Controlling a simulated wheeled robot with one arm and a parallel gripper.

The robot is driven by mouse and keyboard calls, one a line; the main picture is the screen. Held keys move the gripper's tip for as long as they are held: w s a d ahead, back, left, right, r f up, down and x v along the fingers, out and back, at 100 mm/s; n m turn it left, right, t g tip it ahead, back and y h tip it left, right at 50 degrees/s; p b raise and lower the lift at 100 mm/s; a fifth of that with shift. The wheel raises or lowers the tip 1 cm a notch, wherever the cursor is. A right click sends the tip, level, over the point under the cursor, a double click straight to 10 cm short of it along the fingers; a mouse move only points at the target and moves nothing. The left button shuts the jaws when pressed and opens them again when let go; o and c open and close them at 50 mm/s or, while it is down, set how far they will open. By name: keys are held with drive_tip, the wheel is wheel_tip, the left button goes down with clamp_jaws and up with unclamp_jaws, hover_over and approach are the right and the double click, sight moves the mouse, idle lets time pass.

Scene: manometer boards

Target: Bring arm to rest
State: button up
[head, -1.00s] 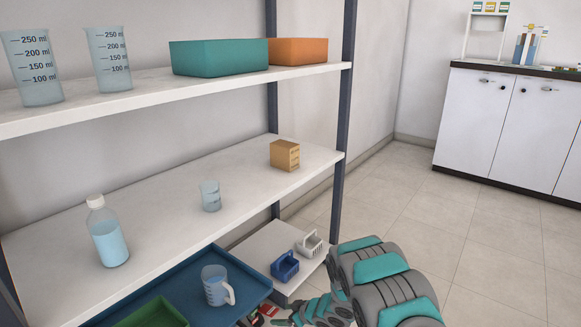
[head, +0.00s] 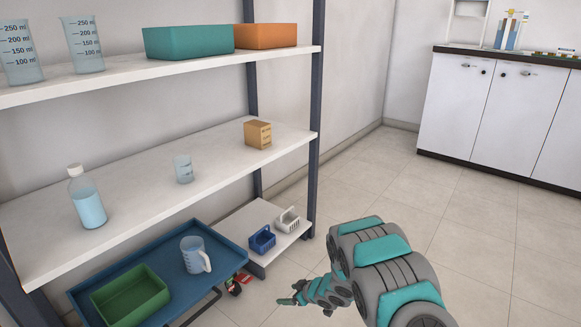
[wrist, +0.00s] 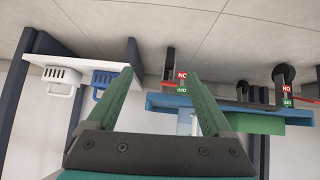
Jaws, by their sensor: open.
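My arm reaches in from the lower right of the head view, and my gripper (head: 287,300) is low over the tiled floor, to the right of the blue tray. In the wrist view my gripper (wrist: 160,73) shows two green fingers spread wide apart. Nothing is between the fingers.
In the head view a blue tray (head: 215,235) holds a green bin (head: 130,297) and a measuring jug (head: 195,255). A low shelf (head: 252,217) carries a blue basket (head: 262,239) and a white basket (head: 288,220). Open floor (head: 470,245) lies to the right, before white cabinets (head: 510,120).

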drive_tip(key=s+d+r+m+h+p, duration=0.15)
drive_tip(key=d+r+m+h, duration=0.5)
drive_tip(key=d+r, duration=1.25)
drive_tip(key=s+d+r+h, duration=0.3)
drive_tip(key=s+d+r, duration=0.2)
drive_tip(key=s+r, duration=0.25)
drive_tip(key=s+r+m+g+p, duration=0.15)
drive_tip(key=s+r, duration=0.25)
drive_tip(key=s, duration=0.5)
drive_tip(key=s+r+m+g, duration=0.2)
drive_tip(key=s+r+g, duration=0.1)
drive_tip(key=s, duration=0.5)
drive_tip(key=s+a+r+g+y, duration=0.1)
drive_tip(key=s+a, duration=0.3)
drive_tip(key=s, duration=0.7)
drive_tip(key=s+a+r+g+y, duration=0.1)
drive_tip(key=s+a, duration=0.4)
drive_tip(key=s, duration=0.7)
wheel_tip(320, 180, up, 3)
drive_tip(key=shift+s+f+g+y+p, duration=0.1)
drive_tip(key=shift+s+g+y+p, duration=0.25)
drive_tip(key=shift+g, duration=0.5)
drive_tip(key=shift+d, duration=0.1)
drive_tip(key=shift+c, duration=0.3)
